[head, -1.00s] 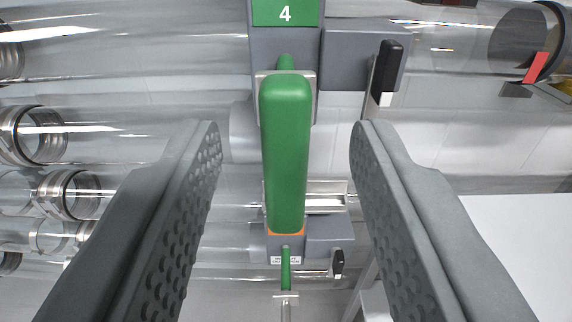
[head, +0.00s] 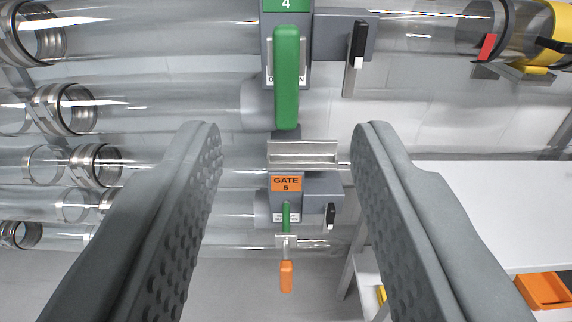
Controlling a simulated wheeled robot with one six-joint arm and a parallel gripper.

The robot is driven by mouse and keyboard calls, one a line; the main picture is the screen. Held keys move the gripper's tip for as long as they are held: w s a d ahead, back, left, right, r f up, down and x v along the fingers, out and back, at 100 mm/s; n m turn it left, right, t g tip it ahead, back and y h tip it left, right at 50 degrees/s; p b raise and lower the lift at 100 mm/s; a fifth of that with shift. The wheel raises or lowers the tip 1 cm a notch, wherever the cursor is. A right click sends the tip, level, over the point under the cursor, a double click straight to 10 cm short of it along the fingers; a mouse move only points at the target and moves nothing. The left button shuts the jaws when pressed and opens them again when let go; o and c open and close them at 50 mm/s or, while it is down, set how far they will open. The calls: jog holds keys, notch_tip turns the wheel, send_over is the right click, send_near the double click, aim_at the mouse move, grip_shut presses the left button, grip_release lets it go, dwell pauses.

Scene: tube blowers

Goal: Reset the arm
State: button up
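My gripper (head: 286,135) is open, its two grey ribbed fingers wide apart at the left and right with nothing between them. The green handle (head: 286,80) of gate 4 hangs straight down at the top middle, ahead of the fingers and apart from them. The green number 4 plate (head: 286,5) is partly cut by the top edge. Below and farther off is gate 5, with an orange label (head: 286,184), a small green lever (head: 286,215) and an orange grip (head: 286,277) hanging down.
Clear tubes (head: 150,103) with metal collars (head: 78,108) run across the left and top. Black latch handles (head: 358,40) stand right of the gates. A white table (head: 480,212) and an orange bin (head: 543,290) are at the right. Grey floor shows below.

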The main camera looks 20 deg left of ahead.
jog(key=s+d+r+m+h, duration=0.1)
jog(key=s+d+r+h, duration=0.1)
jog(key=s+d+r, duration=0.85)
jog(key=s+d+r+m+h, duration=0.1)
jog(key=s+d+r, duration=0.6)
jog(key=s, duration=0.6)
jog(key=s+d+r+m+h, duration=0.1)
jog(key=s+d+r+h, duration=0.1)
jog(key=s, duration=1)
jog(key=shift+s+r, duration=0.15)
jog(key=shift+r, duration=0.2)
